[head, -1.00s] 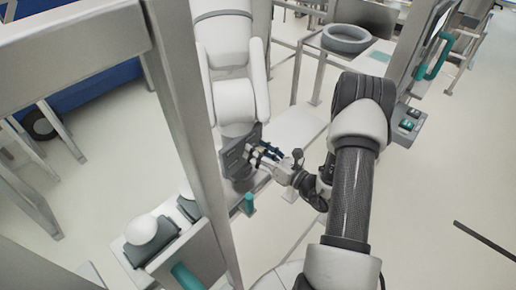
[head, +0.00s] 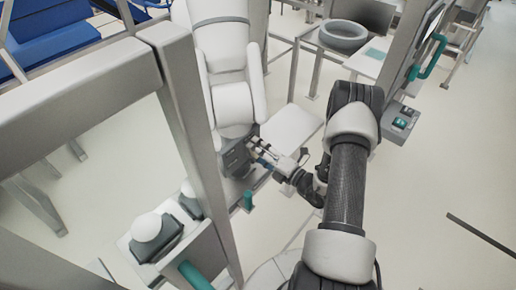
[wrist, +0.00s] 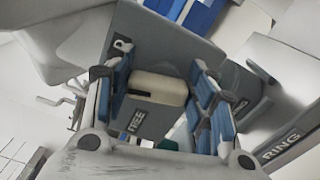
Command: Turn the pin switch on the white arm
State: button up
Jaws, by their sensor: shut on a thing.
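The white arm (head: 225,65) stands upright left of centre in the head view, with a grey plate (head: 236,158) at its lower end. In the wrist view, the pin switch (wrist: 162,90) is a cream, rounded knob with a dark slot, in front of the grey plate (wrist: 170,38). The word FREE is printed below it. My gripper (wrist: 158,76) has its blue-padded fingers on both sides of the knob and is shut on it. In the head view my gripper (head: 262,153) is at the plate; the knob is too small to make out there.
A grey metal frame post (head: 190,110) stands close to the left of the white arm. A light table (head: 290,132) is behind my gripper. A grey ring (head: 343,36) and a control box with green buttons (head: 400,122) are farther right. Open floor lies at right.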

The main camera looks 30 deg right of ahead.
jog(key=shift+f+m, duration=0.15)
jog(key=shift+m, duration=1.05)
jog(key=shift+p, duration=0.3)
jog(key=o, duration=1.1)
jog(key=shift+d, duration=0.1)
jog(key=v, duration=1.2)
